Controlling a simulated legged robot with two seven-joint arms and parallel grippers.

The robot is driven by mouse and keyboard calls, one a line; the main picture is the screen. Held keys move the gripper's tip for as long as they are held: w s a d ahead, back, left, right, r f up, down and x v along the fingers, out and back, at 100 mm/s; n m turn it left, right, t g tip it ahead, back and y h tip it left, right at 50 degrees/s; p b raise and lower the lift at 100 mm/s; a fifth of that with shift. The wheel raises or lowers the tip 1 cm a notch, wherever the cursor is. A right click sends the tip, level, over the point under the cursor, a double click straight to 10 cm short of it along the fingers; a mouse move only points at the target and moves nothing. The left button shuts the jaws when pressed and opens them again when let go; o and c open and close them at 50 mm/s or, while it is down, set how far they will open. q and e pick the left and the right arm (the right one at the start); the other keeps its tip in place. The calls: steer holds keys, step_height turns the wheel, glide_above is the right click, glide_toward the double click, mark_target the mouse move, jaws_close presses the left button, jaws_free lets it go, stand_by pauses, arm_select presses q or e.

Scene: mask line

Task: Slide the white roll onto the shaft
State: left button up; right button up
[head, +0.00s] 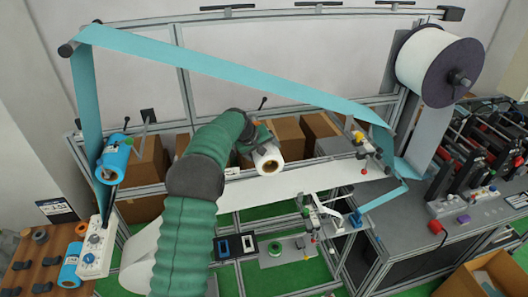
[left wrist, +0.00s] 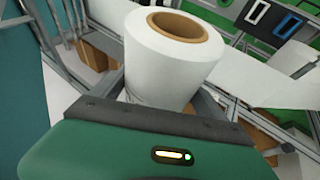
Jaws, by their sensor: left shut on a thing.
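The white roll (head: 267,158) with a brown cardboard core is held in front of the frame, near the middle of the head view. My left gripper (head: 256,143) is shut on it. In the left wrist view the white roll (left wrist: 160,70) stands beyond the green gripper body, its open core end facing up; the fingertips are hidden. A blue roll (head: 115,158) sits at the left upright, with a thin rod beside it. I cannot tell which rod is the shaft. My right gripper is not in view.
A teal web (head: 230,75) spans overhead, and a white web (head: 300,186) runs below the held roll. A large white reel (head: 428,58) hangs at the upper right. Cardboard boxes (head: 288,136) stand behind. A control box (head: 93,250) is at the lower left.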

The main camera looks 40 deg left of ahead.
arm_select(q)
steer(key=shift+w+a, duration=1.6)
steer(key=shift+a, duration=0.15)
steer(key=shift+r, duration=0.15)
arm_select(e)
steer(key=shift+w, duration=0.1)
